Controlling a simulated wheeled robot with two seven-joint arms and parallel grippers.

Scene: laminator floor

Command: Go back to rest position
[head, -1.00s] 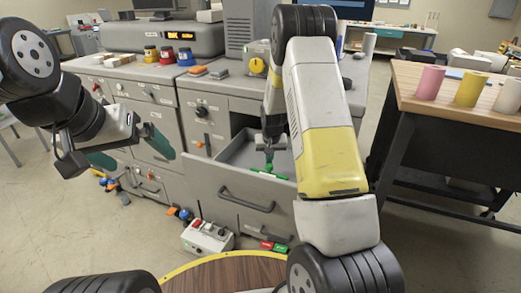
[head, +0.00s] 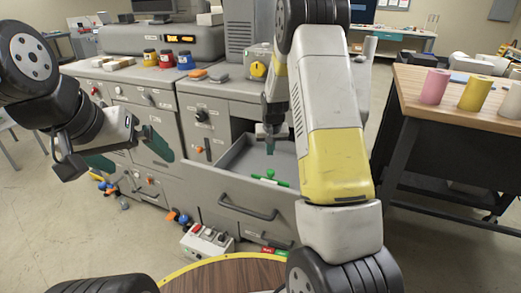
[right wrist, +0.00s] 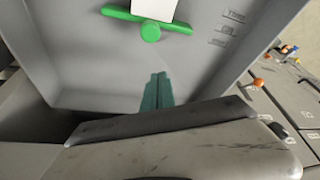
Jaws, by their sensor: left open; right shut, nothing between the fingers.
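My left gripper (head: 130,150) is open and empty at the left of the head view, in front of the grey cabinets. My right gripper (head: 270,146) is shut and empty, pointing down over the open grey drawer (head: 222,188). A green piece (head: 270,178) lies in the drawer, below and apart from the right gripper. In the right wrist view, the shut teal fingertips (right wrist: 157,92) are in front of the drawer floor (right wrist: 85,50). The green piece (right wrist: 152,32) there has a white block on it, cut off by the top edge.
A wooden-topped table (head: 440,105) with pink, yellow and white rolls stands at the right. A control box (head: 207,241) with switches sits on the floor before the cabinets. Yellow, red and blue jars (head: 167,60) stand on the machine. Open floor lies at the left.

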